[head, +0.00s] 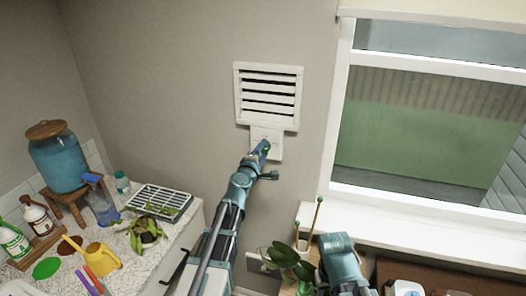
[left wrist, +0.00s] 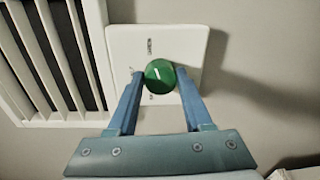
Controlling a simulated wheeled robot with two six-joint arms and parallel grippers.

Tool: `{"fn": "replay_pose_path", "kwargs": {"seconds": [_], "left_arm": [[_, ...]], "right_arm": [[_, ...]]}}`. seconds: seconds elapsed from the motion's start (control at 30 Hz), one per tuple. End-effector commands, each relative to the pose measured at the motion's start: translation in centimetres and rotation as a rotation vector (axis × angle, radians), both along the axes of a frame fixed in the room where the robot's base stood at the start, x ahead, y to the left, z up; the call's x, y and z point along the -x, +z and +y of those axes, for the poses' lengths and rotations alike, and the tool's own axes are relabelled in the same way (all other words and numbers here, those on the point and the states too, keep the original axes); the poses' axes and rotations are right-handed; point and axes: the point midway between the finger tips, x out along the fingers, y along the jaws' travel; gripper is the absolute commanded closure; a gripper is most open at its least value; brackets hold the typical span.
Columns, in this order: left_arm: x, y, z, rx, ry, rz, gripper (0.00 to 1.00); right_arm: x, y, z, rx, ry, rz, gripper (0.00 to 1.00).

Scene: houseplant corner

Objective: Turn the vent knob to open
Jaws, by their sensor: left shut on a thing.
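The white wall vent (head: 268,93) has dark gaps between its slats. Below it is a white plate (head: 276,151) on the wall, seen also in the left wrist view (left wrist: 190,38). The round green vent knob (left wrist: 160,75) sits on this plate and bears a short white line, nearly upright and slightly tilted. Small dark marks are on the plate above and left of the knob, too small to read. My left gripper (left wrist: 160,88) is shut on the knob, one finger on each side. In the head view my left gripper (head: 265,147) largely hides the knob.
A counter at the left holds a blue water dispenser (head: 58,160), bottles, a yellow watering can (head: 101,259) and a seed tray (head: 160,200). A window (head: 430,120) is at the right. A potted plant (head: 290,258) stands low beside my right arm.

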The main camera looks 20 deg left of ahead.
Motion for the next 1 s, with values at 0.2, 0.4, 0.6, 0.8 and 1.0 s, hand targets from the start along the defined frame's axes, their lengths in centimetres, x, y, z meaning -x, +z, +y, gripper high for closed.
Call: {"fn": "replay_pose_path", "kwargs": {"seconds": [0.2, 0.4, 0.6, 0.8, 1.0], "left_arm": [[0.15, -0.09, -0.14, -0.006, -0.004, 0.001, 1.00], [0.15, -0.09, -0.16, -0.005, -0.005, 0.001, 0.39], [0.10, -0.06, -0.09, -0.004, -0.003, 0.001, 0.20], [0.08, -0.03, -0.06, -0.003, -0.002, 0.001, 0.20], [0.84, 0.03, -0.24, -0.002, -0.002, 0.001, 0.20]], "right_arm": [[0.00, -0.05, 0.00, 0.000, 0.000, 0.000, 0.50], [0.00, -0.06, 0.00, 0.000, 0.000, 0.000, 0.50], [0.00, -0.04, 0.00, 0.000, 0.000, 0.000, 0.50], [0.00, -0.02, 0.00, 0.000, 0.000, 0.000, 0.50], [0.00, 0.04, 0.00, 0.000, 0.000, 0.000, 0.50]]}}
